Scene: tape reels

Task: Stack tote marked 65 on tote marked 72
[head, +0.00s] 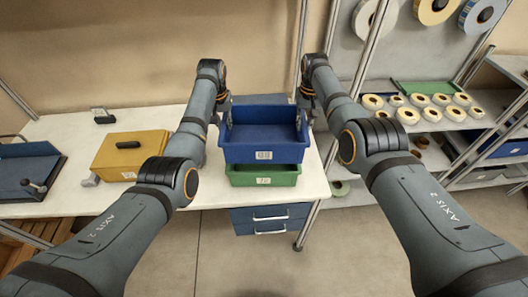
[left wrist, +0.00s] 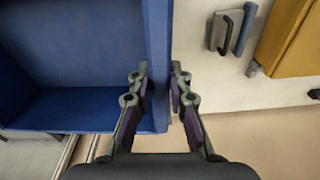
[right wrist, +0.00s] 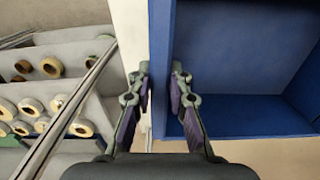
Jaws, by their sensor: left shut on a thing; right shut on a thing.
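A blue tote (head: 250,149) with a white label on its front is level, directly over a green tote (head: 240,179) on the white table. The green tote also has a white label; I cannot read either number surely. I cannot tell whether the blue tote rests on the green one or hangs just above it. My left gripper (head: 228,120) is shut on the blue tote's left wall, which shows between the fingers (left wrist: 159,88) in the left wrist view. My right gripper (head: 299,117) is shut on its right wall (right wrist: 160,60). The blue tote looks empty inside.
A yellow case (head: 118,160) with a dark handle lies on the table (head: 70,127) to the left. A dark tape dispenser-like item (head: 103,115) is behind it. Shelves with several tape reels (head: 407,115) stand at the right, behind a metal post. Blue drawers (head: 270,227) are under the table.

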